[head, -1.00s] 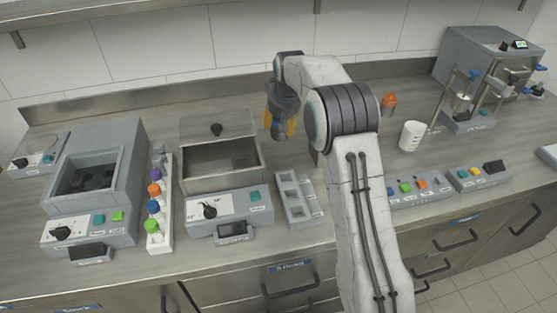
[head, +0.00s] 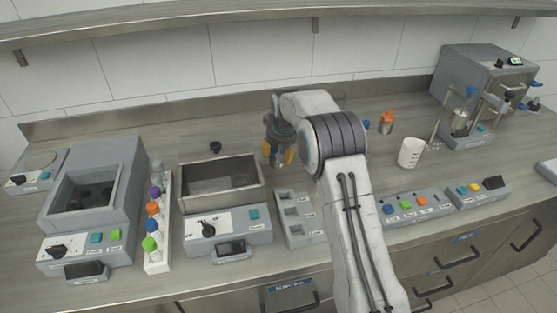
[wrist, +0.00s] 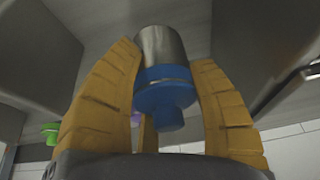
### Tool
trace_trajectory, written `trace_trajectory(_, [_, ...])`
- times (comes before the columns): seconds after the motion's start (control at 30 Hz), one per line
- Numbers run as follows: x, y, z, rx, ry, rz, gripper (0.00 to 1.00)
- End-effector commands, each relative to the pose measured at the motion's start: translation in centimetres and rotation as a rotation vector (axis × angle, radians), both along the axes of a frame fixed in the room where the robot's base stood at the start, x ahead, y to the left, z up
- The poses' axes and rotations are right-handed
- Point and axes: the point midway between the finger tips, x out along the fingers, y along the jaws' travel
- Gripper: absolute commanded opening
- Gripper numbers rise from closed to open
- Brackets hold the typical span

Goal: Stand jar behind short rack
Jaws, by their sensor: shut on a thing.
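My gripper (head: 279,152) points down over the back of the counter. Its yellow fingers, also seen in the wrist view (wrist: 160,115), are shut on a jar (wrist: 160,55) with a steel-grey body and a blue lid. The jar's lid end faces the wrist camera. In the head view the jar is mostly hidden by the fingers. The short rack (head: 298,222), a small grey block with three square wells, stands in front of and slightly right of the gripper. Whether the jar touches the counter cannot be told.
An open grey bath (head: 225,208) stands left of the short rack. A white rack (head: 158,259) of colour-capped tubes is farther left. At right are an orange-topped bottle (head: 386,122), a white cup (head: 410,153) and a button panel (head: 412,208). The back wall is close behind.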

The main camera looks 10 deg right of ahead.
Motion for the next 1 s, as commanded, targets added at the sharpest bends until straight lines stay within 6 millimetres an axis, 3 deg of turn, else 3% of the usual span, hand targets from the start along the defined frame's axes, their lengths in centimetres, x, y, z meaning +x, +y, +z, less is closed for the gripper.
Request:
trace_trajectory(0.3, [0.0,0.0,-3.2,0.0,0.0,0.0,0.16])
trace_trajectory(0.77, [0.0,0.0,-3.8,0.0,0.0,0.0,0.16])
trace_trajectory(0.8, [0.0,0.0,-3.8,0.0,0.001,0.0,0.55])
trace_trajectory(1.0, [0.0,0.0,-3.7,0.0,0.001,0.0,0.73])
